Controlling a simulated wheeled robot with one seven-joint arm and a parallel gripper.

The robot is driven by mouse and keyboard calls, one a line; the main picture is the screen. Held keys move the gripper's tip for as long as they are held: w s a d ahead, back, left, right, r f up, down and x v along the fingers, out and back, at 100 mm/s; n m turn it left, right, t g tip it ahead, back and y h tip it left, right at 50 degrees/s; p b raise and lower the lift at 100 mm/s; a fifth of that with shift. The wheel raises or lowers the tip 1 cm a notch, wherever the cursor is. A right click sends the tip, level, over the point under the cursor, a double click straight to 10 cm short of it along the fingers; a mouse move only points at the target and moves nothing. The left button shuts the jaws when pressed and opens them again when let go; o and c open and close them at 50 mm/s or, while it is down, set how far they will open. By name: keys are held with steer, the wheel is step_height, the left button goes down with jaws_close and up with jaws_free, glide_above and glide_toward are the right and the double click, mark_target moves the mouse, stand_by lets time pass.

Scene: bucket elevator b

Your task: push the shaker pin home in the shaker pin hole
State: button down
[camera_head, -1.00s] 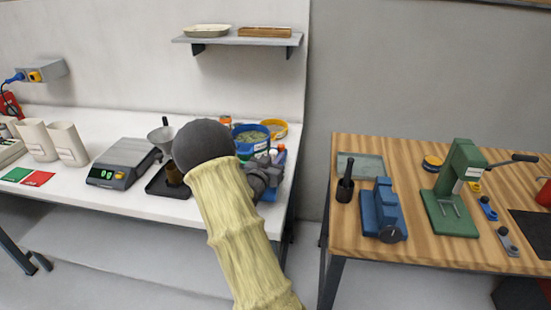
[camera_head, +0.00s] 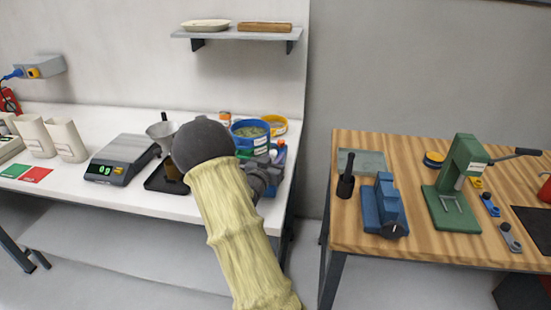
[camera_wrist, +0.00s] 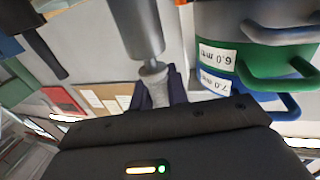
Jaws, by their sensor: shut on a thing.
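In the wrist view my gripper (camera_wrist: 156,98) has two dark fingers around a small light-grey piece, which I take for the shaker pin (camera_wrist: 154,86). A thick grey cylinder (camera_wrist: 137,30) lies in line with this piece, close to it; I cannot tell whether they touch. In the head view my gripper (camera_head: 264,176) is at the right end of the white bench, partly hidden by my arm. The shaker pin hole cannot be made out in either view, so I cannot tell how deep the pin sits.
Stacked sieves with green and blue handles (camera_wrist: 262,72) stand close to the right of my fingers in the wrist view. On the white bench are a blue sieve (camera_head: 250,129), a dark tray (camera_head: 158,181) and a scale (camera_head: 123,158). A wooden bench (camera_head: 300,231) stands to the right.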

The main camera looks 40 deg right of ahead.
steer(key=shift+f+b, duration=0.55)
steer(key=shift+f, duration=0.15)
steer(key=c, duration=1.3)
jaws_free()
steer(key=b+v, duration=0.2)
steer(key=v, duration=1.5)
steer(key=shift+s+a, duration=0.15)
steer(key=shift+a, duration=0.05)
